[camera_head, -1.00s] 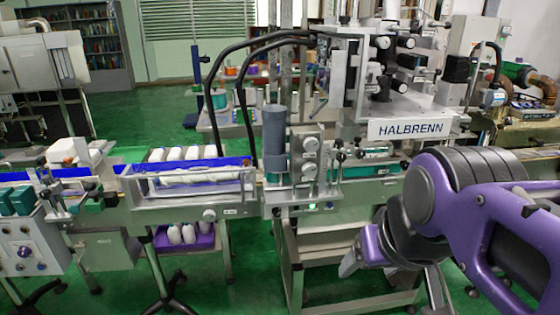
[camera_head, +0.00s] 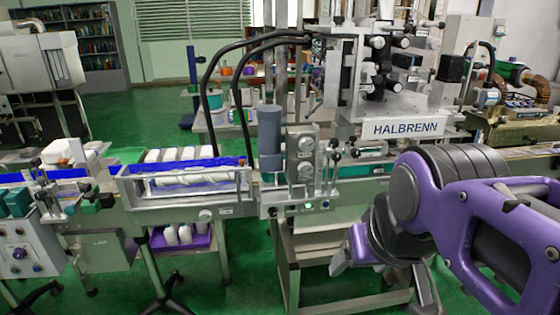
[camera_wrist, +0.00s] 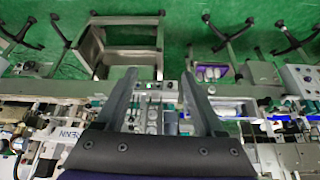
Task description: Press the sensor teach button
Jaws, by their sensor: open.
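The HALBRENN sleeve machine (camera_head: 405,128) stands at the centre right of the head view. On its front is a grey panel (camera_head: 302,155) with two round dials, and below it a small green-lit spot (camera_head: 308,206). I cannot tell which part is the sensor teach button. My gripper (camera_head: 343,262) is in front of the machine, lower and to the right of the panel, with its fingers partly hidden by my wrist. In the wrist view my gripper (camera_wrist: 159,73) is open and empty, its fingers apart, with the panel with dials (camera_wrist: 153,112) seen between them.
A conveyor (camera_head: 190,180) with white bottles (camera_head: 180,155) runs to the left of the panel. Black hoses (camera_head: 236,110) arch above it. A metal frame stand (camera_head: 290,265) is under the machine. Green floor (camera_head: 250,285) is open in front.

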